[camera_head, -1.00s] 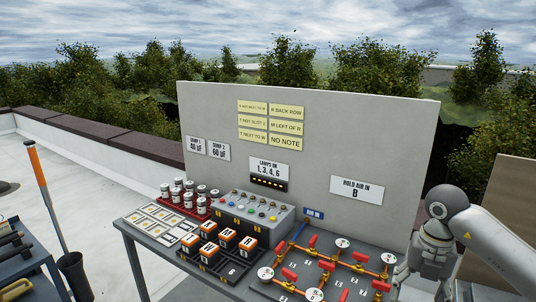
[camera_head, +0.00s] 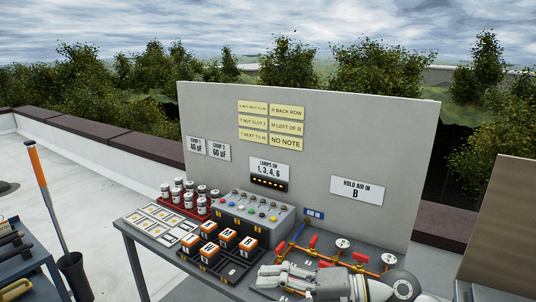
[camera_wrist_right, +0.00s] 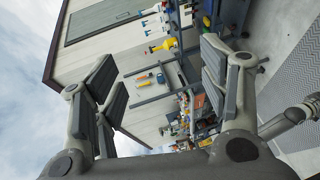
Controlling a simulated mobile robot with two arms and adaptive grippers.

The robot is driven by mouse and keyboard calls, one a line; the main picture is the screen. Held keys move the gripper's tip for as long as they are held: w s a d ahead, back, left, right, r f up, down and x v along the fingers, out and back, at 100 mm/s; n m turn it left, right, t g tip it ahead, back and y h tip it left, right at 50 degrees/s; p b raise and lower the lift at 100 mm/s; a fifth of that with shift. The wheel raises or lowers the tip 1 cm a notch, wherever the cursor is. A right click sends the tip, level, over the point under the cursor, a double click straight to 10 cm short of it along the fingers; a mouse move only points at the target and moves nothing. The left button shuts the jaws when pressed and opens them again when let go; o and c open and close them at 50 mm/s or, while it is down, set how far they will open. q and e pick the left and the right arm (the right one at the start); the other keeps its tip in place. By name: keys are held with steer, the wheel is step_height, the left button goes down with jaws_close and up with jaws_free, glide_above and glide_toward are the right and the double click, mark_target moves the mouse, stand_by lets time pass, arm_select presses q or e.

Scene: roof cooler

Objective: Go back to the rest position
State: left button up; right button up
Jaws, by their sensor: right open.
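My right gripper (camera_head: 272,276) reaches in from the lower right of the head view, its fingers pointing left. It appears in front of the near part of the pipe and valve board (camera_head: 335,262) and hides several of its valves and gauges. In the right wrist view the same gripper (camera_wrist_right: 158,88) has its fingers wide apart, with nothing between them. I cannot tell its height above the table. My left gripper is not in view.
A grey sign panel (camera_head: 390,145) stands behind. A side bench (camera_head: 30,268) is at left. The wrist view shows a sideways tool wall (camera_wrist_right: 155,75).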

step_height(320, 180, up, 7)
steer(key=m+t+y, duration=0.4)
steer(key=m+t, duration=0.2)
steer(key=t, duration=0.1)
steer(key=w+d+m+t+h, duration=0.4)
steer(key=d+m+t+h, duration=0.3)
steer(key=m+t, duration=0.3)
steer(key=s+d+f+m+g+h, duration=0.3)
steer(key=d+f+m+h, duration=0.8)
steer(key=f+m+h, duration=0.3)
steer(key=s+d+f+m+g+y, duration=0.1)
steer(key=s+f+g, duration=0.5)
steer(key=s+f, duration=0.45)
steer(key=s+d+f+g+y, duration=0.1)
steer(key=s+f+g, duration=0.65)
steer(key=s, duration=0.55)
step_height(320, 180, down, 27)
steer(key=s, duration=0.2)
steer(key=s+d+f+g, duration=0.2)
steer(key=s+f, duration=1.4)
steer(key=shift+s+d+h, duration=0.2)
steer(key=shift+s+h, duration=0.1)
